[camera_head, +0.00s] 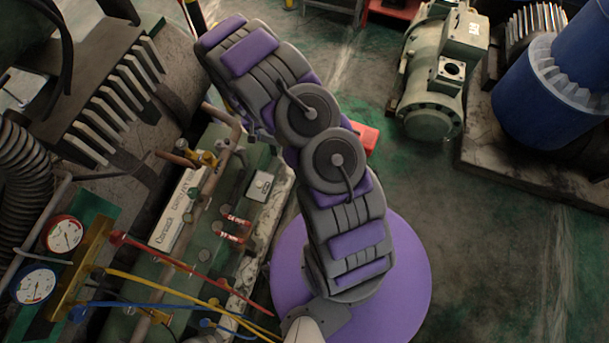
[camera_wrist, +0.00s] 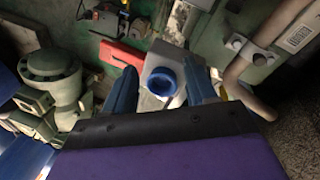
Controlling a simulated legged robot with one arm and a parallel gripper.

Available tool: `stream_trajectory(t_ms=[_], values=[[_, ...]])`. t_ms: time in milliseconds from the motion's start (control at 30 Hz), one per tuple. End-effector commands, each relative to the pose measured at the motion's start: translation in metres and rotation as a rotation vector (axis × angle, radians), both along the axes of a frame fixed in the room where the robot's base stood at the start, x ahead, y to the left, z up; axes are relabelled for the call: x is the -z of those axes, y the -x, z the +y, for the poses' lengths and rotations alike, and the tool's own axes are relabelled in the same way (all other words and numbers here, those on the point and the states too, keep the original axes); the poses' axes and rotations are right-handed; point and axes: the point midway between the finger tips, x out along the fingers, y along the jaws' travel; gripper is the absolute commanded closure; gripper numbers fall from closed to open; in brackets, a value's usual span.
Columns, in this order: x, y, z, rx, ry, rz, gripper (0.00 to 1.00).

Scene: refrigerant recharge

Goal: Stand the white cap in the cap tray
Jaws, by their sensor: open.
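In the wrist view, my gripper (camera_wrist: 162,90) has its two blue fingers apart. Between them in the picture is a grey block (camera_wrist: 160,60) with a round blue ring or cup (camera_wrist: 164,82) on it. A small whitish patch (camera_wrist: 150,102) shows just below the blue ring; I cannot tell whether it is the white cap. I cannot make out contact between the fingers and the block. I cannot identify the cap tray with certainty. In the head view my arm hides most of this area, and I cannot make out the gripper there.
A red object (camera_wrist: 120,54) lies beside the block; a red piece (camera_head: 366,137) also shows beside my arm. Pipes, red and blue gauges (camera_head: 62,235) and coloured hoses (camera_head: 165,254) crowd the left. A green motor (camera_head: 437,85) stands upper right. Open floor (camera_head: 480,240) lies lower right.

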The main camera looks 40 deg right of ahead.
Motion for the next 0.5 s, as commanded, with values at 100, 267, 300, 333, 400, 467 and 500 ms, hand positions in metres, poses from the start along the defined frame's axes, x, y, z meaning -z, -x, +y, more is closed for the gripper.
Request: stream_trajectory(t_ms=[100, 267, 300, 333, 400, 467, 500], values=[[-0.039, 0.003, -0.007, -0.005, 0.021, 0.006, 0.44], [-0.086, 0.014, -0.013, -0.013, 0.037, 0.019, 0.44], [-0.097, 0.017, -0.014, -0.014, 0.039, 0.024, 0.44], [-0.105, 0.02, -0.015, -0.016, 0.041, 0.027, 0.44], [-0.125, 0.026, -0.015, -0.021, 0.044, 0.03, 0.44], [-0.141, 0.033, -0.015, -0.024, 0.044, 0.035, 0.44], [-0.151, 0.038, -0.015, -0.026, 0.044, 0.04, 0.44]])
